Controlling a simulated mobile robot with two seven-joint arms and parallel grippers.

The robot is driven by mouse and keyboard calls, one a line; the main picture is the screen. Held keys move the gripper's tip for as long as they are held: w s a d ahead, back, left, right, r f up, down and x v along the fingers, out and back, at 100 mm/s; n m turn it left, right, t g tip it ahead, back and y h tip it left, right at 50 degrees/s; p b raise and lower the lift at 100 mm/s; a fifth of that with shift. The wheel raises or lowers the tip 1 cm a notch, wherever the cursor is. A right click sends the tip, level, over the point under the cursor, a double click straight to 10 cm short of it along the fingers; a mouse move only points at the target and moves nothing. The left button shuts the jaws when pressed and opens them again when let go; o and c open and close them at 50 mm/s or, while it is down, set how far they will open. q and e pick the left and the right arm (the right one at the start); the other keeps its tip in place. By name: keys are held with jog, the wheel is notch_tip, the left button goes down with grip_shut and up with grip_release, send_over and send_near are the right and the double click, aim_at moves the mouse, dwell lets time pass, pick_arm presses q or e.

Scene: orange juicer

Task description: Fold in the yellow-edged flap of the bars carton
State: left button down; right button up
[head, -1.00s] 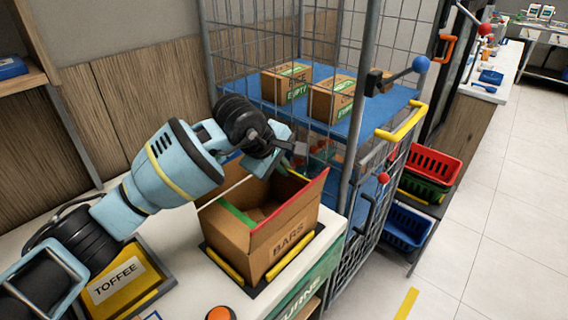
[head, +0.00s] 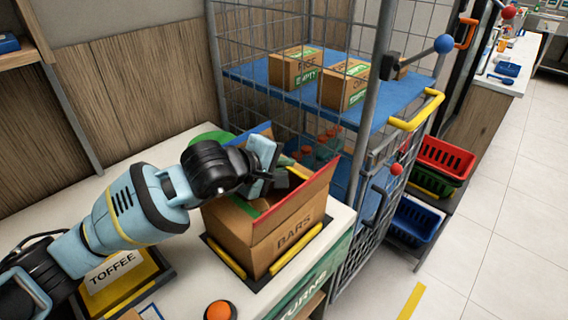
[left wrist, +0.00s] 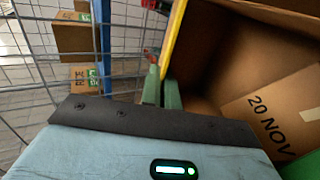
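The bars carton (head: 240,232) stands open on the counter in the head view. Its red-edged flap (head: 300,205) stands up at the front right, and a blue-edged part (head: 264,130) shows at the back. The yellow-edged flap (head: 291,161) is largely hidden behind my left gripper (head: 272,184); its yellow edge (left wrist: 173,38) runs down to the fingers in the left wrist view. The left gripper (left wrist: 162,92) is at the carton opening, fingers close together, beside that flap; contact is unclear. The carton's inside shows "20 NOV" (left wrist: 270,122). My right gripper is out of view.
A wire cage (head: 372,110) with a blue shelf (head: 258,82) and small cartons (head: 292,70) stands close behind the carton. A toffee box (head: 112,270) and an orange button (head: 220,311) are at the front left. A yellow-handled gate (head: 415,112) is at the right.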

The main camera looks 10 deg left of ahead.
pick_arm(q)
jog(key=c, duration=1.6)
grip_release()
jog(key=shift+c, duration=0.2)
jog(key=v, duration=0.8)
